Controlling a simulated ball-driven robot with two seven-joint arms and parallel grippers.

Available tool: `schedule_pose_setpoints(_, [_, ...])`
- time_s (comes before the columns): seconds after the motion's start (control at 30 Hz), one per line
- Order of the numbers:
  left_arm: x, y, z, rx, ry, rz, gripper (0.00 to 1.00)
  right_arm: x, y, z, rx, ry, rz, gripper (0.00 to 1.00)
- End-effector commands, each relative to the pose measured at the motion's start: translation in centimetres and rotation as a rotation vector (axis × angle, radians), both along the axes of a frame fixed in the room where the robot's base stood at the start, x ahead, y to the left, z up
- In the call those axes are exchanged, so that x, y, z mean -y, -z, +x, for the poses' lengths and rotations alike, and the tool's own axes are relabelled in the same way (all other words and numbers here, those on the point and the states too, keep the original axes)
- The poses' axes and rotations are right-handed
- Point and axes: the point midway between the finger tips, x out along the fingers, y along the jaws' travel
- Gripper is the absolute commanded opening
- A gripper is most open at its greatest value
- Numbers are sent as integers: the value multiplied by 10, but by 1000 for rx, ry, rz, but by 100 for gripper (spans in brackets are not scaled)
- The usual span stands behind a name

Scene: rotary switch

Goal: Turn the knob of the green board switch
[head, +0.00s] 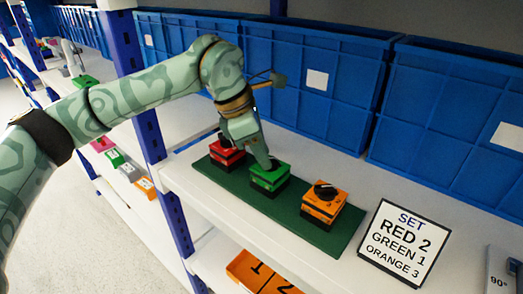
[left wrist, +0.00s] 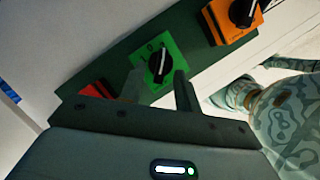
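The green switch (head: 269,177) sits in the middle of a dark green board (head: 232,180) on the white shelf, between a red switch (head: 226,153) and an orange switch (head: 323,204). In the left wrist view the green switch (left wrist: 147,75) carries a black knob (left wrist: 158,66) with a white pointer line. My left gripper (left wrist: 158,80) is open, its two fingers on either side of the knob in that view; I cannot tell whether they touch it. In the head view the left gripper (head: 268,160) comes down over the green switch and partly hides its knob. My right gripper is not seen.
A sign (head: 404,244) reading SET RED 2, GREEN 1, ORANGE 3 stands right of the board. Blue bins (head: 320,80) line the shelf's back. A blue post (head: 140,90) rises at the left. An orange numbered tray (head: 262,272) lies on the shelf below.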

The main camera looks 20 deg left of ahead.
Motion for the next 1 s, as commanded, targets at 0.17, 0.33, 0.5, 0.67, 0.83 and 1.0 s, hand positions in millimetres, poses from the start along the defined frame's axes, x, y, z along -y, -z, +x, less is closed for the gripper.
schedule_pose_setpoints(0.17, [0, 0, 0, 0, 0, 0, 27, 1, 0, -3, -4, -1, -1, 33])
schedule_pose_setpoints(0.33, [0, 0, 0, 0, 0, 0, 0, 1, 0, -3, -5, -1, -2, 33])
schedule_pose_setpoints(0.5, [0, -1, 0, 1, -4, 0, 0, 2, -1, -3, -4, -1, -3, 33])
schedule_pose_setpoints(0.67, [0, -2, -1, 2, -34, 0, 0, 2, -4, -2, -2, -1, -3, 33])
schedule_pose_setpoints(0.83, [1, -3, -3, 2, -116, 1, 0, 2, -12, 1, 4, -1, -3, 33])
schedule_pose_setpoints(1.0, [3, -5, -5, 3, -249, 0, 0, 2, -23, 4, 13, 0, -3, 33])
